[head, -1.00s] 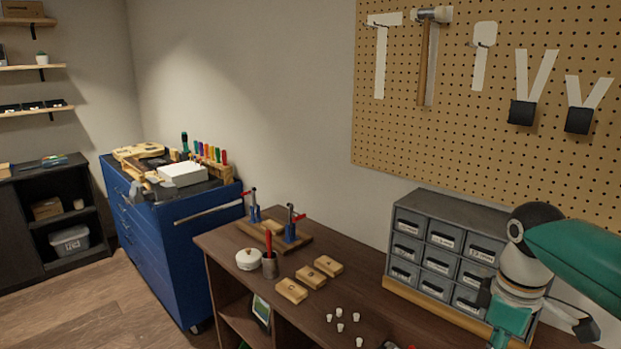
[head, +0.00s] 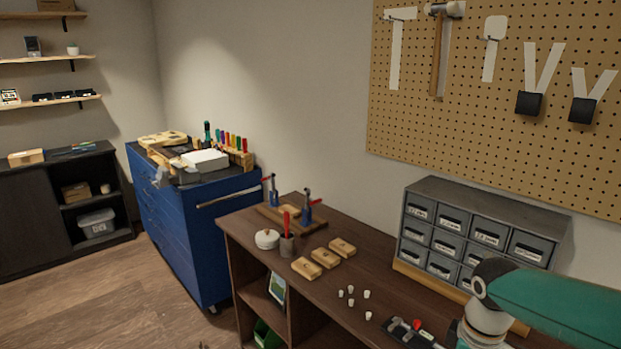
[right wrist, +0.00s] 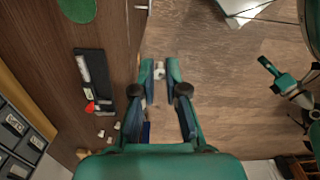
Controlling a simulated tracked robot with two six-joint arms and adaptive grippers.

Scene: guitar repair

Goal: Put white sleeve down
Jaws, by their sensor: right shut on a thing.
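My right gripper (right wrist: 160,74) is shut on a small white sleeve (right wrist: 159,70), held between its fingertips. In the right wrist view the held sleeve appears in front of the wood floor, just to the right of the bench edge. In the head view only my right arm shows, at the lower right; its gripper and the held sleeve are out of frame. Several similar white sleeves (head: 350,302) stand on the brown workbench (head: 375,268). Part of what looks like my left gripper (right wrist: 268,66) shows at the right of the right wrist view; its jaw state is unclear.
A black tray (right wrist: 92,85) with a red item lies on the bench near the loose sleeves. Wooden blocks (head: 324,258), a cup with a red-handled tool (head: 287,246) and a white pot (head: 266,239) stand farther left. A grey drawer cabinet (head: 480,215) stands at the back.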

